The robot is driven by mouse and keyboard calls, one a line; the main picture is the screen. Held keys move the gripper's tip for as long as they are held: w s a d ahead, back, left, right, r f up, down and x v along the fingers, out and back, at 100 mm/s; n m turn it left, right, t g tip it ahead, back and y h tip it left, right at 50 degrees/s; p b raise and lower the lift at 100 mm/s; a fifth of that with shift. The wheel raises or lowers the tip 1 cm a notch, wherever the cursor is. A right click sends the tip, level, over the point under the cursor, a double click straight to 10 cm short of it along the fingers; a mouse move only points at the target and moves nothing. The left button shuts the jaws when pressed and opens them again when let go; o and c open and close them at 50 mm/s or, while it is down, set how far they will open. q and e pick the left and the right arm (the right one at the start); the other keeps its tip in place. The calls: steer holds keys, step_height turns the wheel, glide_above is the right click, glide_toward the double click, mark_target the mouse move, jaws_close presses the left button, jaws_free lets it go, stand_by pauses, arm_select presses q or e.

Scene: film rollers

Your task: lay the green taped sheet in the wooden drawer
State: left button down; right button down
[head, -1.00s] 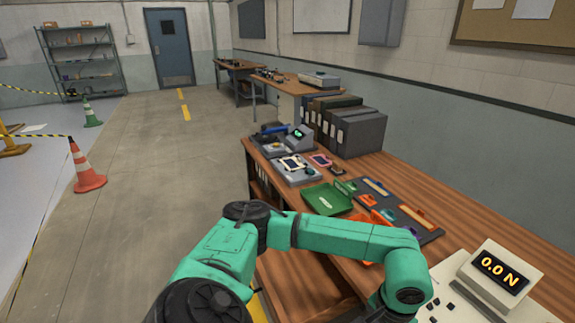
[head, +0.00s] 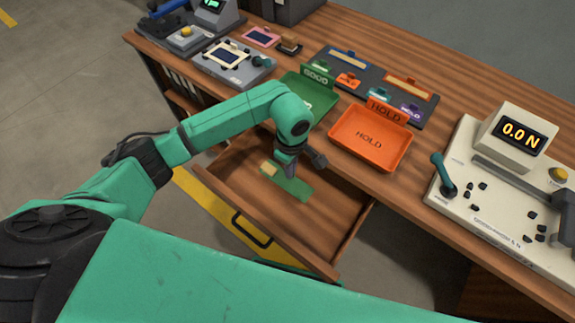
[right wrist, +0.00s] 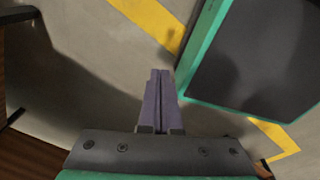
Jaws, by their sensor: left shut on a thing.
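The green sheet (head: 296,190) with a tan piece of tape at one end is over the pulled-out wooden drawer (head: 315,238) in the head view. My left gripper (head: 288,168) is shut on the sheet from above and hides part of it. I cannot tell whether the sheet touches the drawer floor. The drawer's bare wooden floor shows around it. My right gripper (right wrist: 160,75) shows only in the right wrist view, its two fingers together and nothing visible between them, above the grey floor.
On the tabletop behind the drawer are a green GOOD tray (head: 322,101) and an orange HOLD tray (head: 370,138). A force tester (head: 510,180) reading 0.0 N stands at the right. A grey device (head: 232,62) sits at the left. The drawer's front and sides rise around its floor.

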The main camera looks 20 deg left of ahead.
arm_select(q)
steer(key=shift+f, duration=0.35)
step_height(320, 180, down, 8)
steer(key=b, duration=0.7)
steer(key=shift+f, duration=0.2)
steer(key=shift+r, duration=0.1)
steer(key=c, duration=1.4)
jaws_free()
steer(key=o, duration=0.5)
steer(key=shift+o, duration=0.2)
steer(key=o, duration=0.4)
